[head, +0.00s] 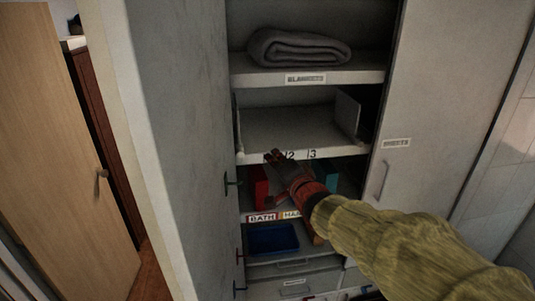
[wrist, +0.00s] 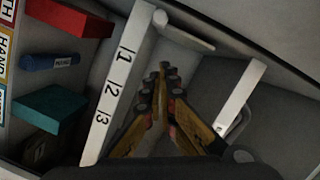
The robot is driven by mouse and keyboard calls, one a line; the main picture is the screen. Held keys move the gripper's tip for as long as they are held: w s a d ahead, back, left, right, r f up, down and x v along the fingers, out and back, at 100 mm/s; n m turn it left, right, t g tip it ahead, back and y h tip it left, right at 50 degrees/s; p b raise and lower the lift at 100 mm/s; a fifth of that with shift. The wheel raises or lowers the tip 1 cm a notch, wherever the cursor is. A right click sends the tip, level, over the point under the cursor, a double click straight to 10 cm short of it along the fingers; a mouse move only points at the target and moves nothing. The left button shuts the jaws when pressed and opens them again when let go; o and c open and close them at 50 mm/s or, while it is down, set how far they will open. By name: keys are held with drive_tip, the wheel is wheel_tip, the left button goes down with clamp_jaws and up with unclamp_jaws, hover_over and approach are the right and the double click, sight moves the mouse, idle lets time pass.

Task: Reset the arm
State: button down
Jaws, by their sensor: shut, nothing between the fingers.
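My gripper (head: 274,156) is in front of the cabinet, at the front edge of the numbered shelf (head: 290,135). My arm reaches in from the lower right in a yellow-green sleeve. In the wrist view the gripper's fingers (wrist: 163,70) are together with nothing between them. They point toward the inside of the empty numbered shelf, beside its edge strip (wrist: 112,95) marked 1, 2, 3. I cannot tell whether the fingers touch the shelf. In the head view the gripper hides part of that strip and of the shelf below.
A folded grey blanket (head: 296,47) lies on the top shelf. Below the numbered shelf are a red item (head: 256,185), a teal item (head: 326,177) and a blue bin (head: 272,239). A blue roll (wrist: 50,62) shows in the wrist view. A cabinet door (head: 180,130) stands at left.

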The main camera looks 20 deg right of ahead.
drive_tip(key=s+d+f+n+g+h+b, duration=0.25)
drive_tip(key=s+f+n+g, duration=0.5)
drive_tip(key=s+f, duration=0.65)
drive_tip(key=s+a+f+n+g+y+b, duration=0.3)
drive_tip(key=s+a+f+n+b, duration=0.3)
drive_tip(key=s+a+f+b, duration=0.9)
drive_tip(key=shift+s+a+f+g+y+b, duration=0.35)
drive_tip(key=shift+s+f+y+b, duration=0.1)
drive_tip(key=shift+s+f+b, duration=0.35)
drive_tip(key=shift+d, duration=0.1)
